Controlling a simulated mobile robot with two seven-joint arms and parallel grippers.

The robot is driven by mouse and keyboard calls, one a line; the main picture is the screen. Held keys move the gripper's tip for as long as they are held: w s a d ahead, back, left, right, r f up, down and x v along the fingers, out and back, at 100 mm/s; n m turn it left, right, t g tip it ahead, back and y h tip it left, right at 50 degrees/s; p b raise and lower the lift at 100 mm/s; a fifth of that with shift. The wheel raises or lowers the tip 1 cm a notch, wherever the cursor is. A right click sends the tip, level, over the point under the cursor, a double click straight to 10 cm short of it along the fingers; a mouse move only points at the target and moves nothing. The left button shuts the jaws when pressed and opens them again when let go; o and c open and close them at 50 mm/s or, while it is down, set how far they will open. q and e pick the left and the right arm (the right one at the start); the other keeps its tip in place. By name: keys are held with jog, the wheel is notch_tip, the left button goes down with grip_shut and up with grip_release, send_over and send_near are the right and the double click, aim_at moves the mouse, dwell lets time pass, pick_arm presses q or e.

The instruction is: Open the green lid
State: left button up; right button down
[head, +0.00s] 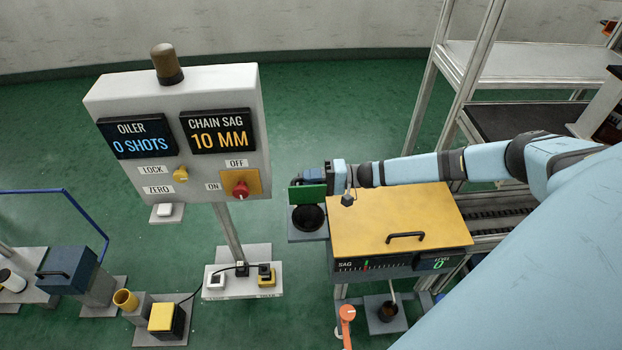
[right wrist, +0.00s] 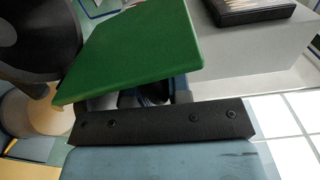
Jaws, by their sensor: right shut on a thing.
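The green lid (head: 306,195) stands raised, roughly upright, at the back of a small grey box (head: 309,237) with a round black opening (head: 308,217). My right gripper (head: 323,177) is at the lid's upper edge and is shut on it. In the right wrist view the green lid (right wrist: 140,50) fills the upper middle as a tilted plate, just beyond the black bar of my gripper (right wrist: 160,125). The exact contact is hidden. My left gripper is not in view.
A yellow-topped cabinet (head: 385,215) with a black handle stands right of the box, under my right arm. A display panel (head: 175,130) with a red knob (head: 240,189) stands to the left. Green floor (head: 330,110) behind is clear. A metal rack (head: 530,60) stands at back right.

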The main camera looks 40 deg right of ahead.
jog(key=c, duration=1.1)
grip_release()
jog(key=shift+r, duration=0.2)
jog(key=shift+f, duration=0.1)
jog(key=shift+s+d, duration=0.1)
jog(key=shift+d, duration=0.05)
jog(key=v, duration=1.3)
jog(key=shift+s+d, duration=0.1)
jog(key=shift+d, duration=0.1)
